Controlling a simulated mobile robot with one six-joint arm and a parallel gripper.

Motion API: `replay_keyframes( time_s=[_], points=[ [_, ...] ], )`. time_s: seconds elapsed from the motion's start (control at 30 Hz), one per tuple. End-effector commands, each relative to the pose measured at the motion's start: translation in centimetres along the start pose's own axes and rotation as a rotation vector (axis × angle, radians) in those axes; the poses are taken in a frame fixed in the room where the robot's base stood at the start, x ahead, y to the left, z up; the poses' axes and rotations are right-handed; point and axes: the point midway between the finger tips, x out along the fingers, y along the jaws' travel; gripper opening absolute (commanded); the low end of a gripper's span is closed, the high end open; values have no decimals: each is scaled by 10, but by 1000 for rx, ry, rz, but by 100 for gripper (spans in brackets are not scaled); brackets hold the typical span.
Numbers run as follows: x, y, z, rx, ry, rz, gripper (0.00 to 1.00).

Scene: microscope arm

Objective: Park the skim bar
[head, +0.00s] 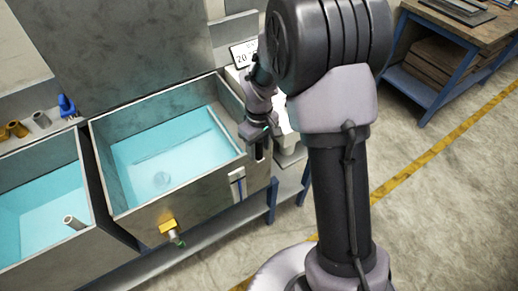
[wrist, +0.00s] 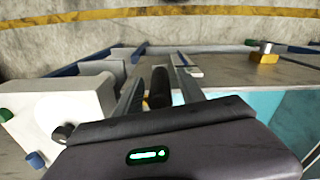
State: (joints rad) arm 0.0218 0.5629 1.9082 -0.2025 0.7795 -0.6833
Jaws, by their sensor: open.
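My gripper (head: 257,142) is over the right wall of the near tank in the head view, pointing down. In the wrist view its two fingers (wrist: 161,92) are open, one on each side of a dark rounded handle (wrist: 160,86). The handle, which looks like the skim bar's grip, stands between the fingers with gaps showing beside it. I cannot tell how far the rest of the bar extends. A pale strip (head: 226,130) runs along the water's right edge; whether it belongs to the bar is unclear.
The water-filled tank (head: 163,211) has a brass valve (head: 169,228) on its front. A second tank (head: 42,205) stands at left, with small fittings behind it. A white device (wrist: 65,112) is close to the gripper's left in the wrist view. A workbench (head: 452,40) stands at upper right beyond open floor.

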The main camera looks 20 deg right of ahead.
Motion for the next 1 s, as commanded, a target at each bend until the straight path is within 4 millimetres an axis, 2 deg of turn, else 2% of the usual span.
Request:
replay_keyframes(
  time_s=[0.17, 0.4, 1.0],
  points=[
    [-1, 0, 0, 0, 0, 0, 45],
    [-1, 0, 0, 0, 0, 0, 0],
    [-1, 0, 0, 0, 0, 0, 0]
  ],
)
